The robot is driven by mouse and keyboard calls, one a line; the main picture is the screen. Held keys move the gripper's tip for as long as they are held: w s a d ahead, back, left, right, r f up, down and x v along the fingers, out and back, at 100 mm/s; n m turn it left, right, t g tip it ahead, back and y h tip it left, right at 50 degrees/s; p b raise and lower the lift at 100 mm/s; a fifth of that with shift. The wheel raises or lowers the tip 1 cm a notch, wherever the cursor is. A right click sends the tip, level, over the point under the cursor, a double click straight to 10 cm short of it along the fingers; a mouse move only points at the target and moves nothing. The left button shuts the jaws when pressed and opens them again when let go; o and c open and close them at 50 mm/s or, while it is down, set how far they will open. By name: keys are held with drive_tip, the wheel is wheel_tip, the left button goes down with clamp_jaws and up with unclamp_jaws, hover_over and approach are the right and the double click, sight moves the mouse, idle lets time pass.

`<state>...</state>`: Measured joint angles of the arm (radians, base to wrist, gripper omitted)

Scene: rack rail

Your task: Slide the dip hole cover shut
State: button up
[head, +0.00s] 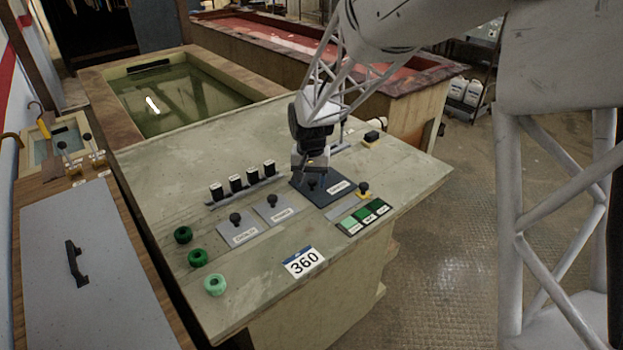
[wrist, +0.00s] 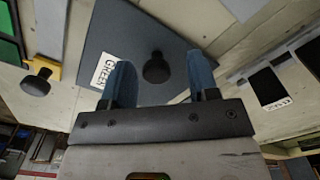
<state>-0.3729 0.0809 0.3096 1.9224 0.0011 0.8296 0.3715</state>
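A dark blue-grey square plate (head: 328,192) with a white label and a black knob lies on the bench top, and it looks like a cover. In the wrist view the plate (wrist: 115,45) is close, with its round black knob (wrist: 156,68) between and just beyond my two fingers. My gripper (head: 311,168) is above the plate, pointing down. Its blue-grey fingers (wrist: 160,85) are apart with nothing held. I cannot tell whether they touch the knob. Two lighter grey labelled plates with knobs, left (head: 241,228) and right (head: 276,209), lie beside it. No open hole is clearly visible.
Several black-topped blocks (head: 236,183) stand in a row behind the plates. A yellow knobbed block (head: 362,190) and green swatches (head: 364,215) are to the right. Green rings (head: 198,257) sit front left. A filled tank (head: 180,98) lies behind.

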drive_tip(key=shift+r, duration=3.9)
drive_tip(key=shift+s+d+r, duration=0.25)
drive_tip(key=shift+d+r, duration=0.05)
drive_tip(key=shift+d, duration=0.15)
drive_tip(key=s+d+r+t, duration=0.1)
drive_tip(key=s+d+r, duration=0.3)
drive_tip(key=s+d, duration=0.4)
drive_tip(key=s+d+r, duration=0.4)
drive_tip(key=s+d, duration=0.4)
drive_tip(key=s, duration=0.1)
drive_tip(key=s+d+f, duration=0.1)
drive_tip(key=s+d, duration=0.3)
drive_tip(key=s, duration=0.4)
drive_tip(key=s+d+t, duration=0.1)
drive_tip(key=s+d, duration=0.3)
drive_tip(key=s, duration=0.5)
drive_tip(key=shift+s+d+f+t, duration=0.3)
drive_tip(key=shift+d+f, duration=0.05)
drive_tip(key=shift+d, duration=0.05)
